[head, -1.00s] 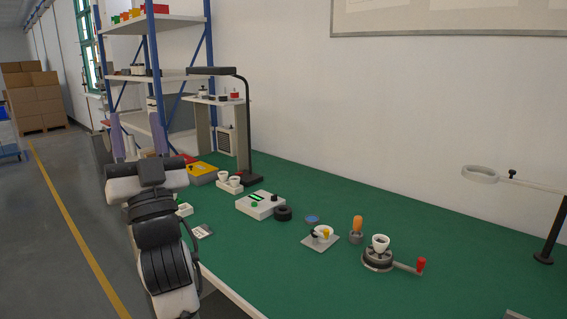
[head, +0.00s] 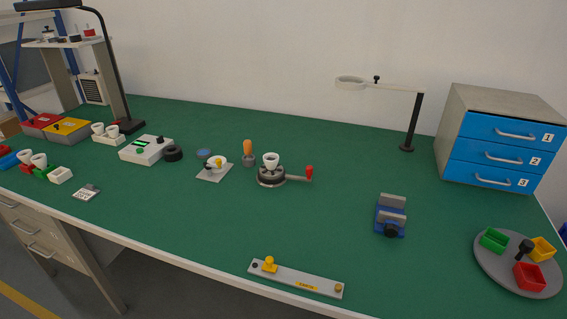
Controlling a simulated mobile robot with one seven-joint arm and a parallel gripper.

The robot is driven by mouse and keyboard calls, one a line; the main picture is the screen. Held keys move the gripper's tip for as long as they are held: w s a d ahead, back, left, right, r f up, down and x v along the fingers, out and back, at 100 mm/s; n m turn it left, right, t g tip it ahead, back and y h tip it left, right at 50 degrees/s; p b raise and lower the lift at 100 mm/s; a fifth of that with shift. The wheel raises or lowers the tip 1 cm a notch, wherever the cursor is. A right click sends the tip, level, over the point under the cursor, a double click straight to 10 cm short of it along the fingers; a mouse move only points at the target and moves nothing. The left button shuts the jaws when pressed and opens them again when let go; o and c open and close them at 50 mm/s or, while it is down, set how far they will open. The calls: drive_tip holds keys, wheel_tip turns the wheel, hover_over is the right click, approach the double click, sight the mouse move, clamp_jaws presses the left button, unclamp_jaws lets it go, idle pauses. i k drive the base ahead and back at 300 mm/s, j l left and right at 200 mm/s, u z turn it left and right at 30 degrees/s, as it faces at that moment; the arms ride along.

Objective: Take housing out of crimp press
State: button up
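The crimp press (head: 271,179) stands near the middle of the green bench. It has a dark round base and a lever reaching right to a red knob (head: 309,171). A white cup-shaped housing (head: 271,158) sits upright on top of the press; its lower end is hidden in the press. My gripper is not in view, and no part of my arm shows now.
A grey plate (head: 213,174) with a white cup and an orange-handled tool (head: 248,153) stand close left of the press. A ring lamp (head: 410,125) stands behind right, a blue vise (head: 390,217) front right. The bench directly in front of the press is clear.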

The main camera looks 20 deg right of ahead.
sight(271, 159)
drive_tip(key=j+z, duration=0.1)
drive_tip(key=z, duration=0.25)
drive_tip(key=j+z, duration=0.1)
drive_tip(key=z, duration=0.3)
drive_tip(key=j+z, duration=0.1)
drive_tip(key=z, duration=0.25)
drive_tip(key=j+z, duration=0.3)
drive_tip(key=j, duration=0.15)
drive_tip(key=k+j+z, duration=0.1)
drive_tip(key=j+z, duration=0.25)
drive_tip(key=k+j, duration=0.1)
drive_tip(key=j, duration=0.25)
drive_tip(key=k+j+z, duration=0.1)
drive_tip(key=j, duration=0.25)
drive_tip(key=k+j+z, duration=0.1)
drive_tip(key=j, duration=0.75)
drive_tip(key=i, duration=1.3)
